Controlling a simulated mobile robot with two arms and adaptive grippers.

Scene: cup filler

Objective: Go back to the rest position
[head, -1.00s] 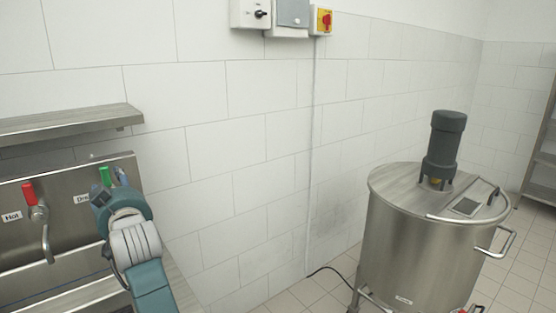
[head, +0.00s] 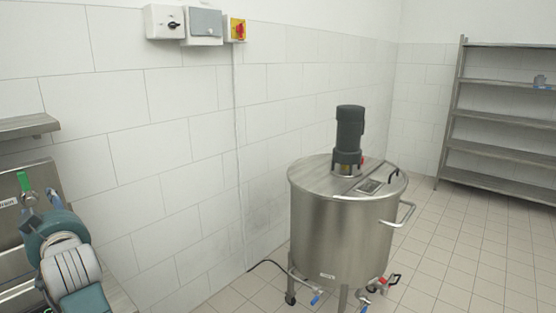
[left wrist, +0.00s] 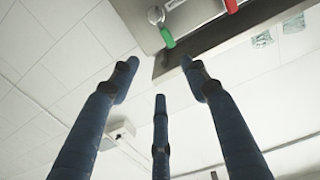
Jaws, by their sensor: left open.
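My left arm comes in at the lower left of the head view, with its blue-grey wrist close to the green-handled tap (head: 24,182). My left gripper (left wrist: 160,82) shows in the left wrist view as three dark blue fingers. They are spread apart with nothing between them, so it is open and empty. In that view the green handle (left wrist: 167,38) lies beyond the fingertips, apart from them as far as I can tell. In the head view the wrist hides most of the fingers. My right gripper is in neither view.
A steel mixing tank (head: 340,235) with a dark motor (head: 349,135) stands in the middle of the floor. A steel wall shelf (head: 28,126) is above the tap panel. The tiled floor (head: 450,260) right of the tank is clear.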

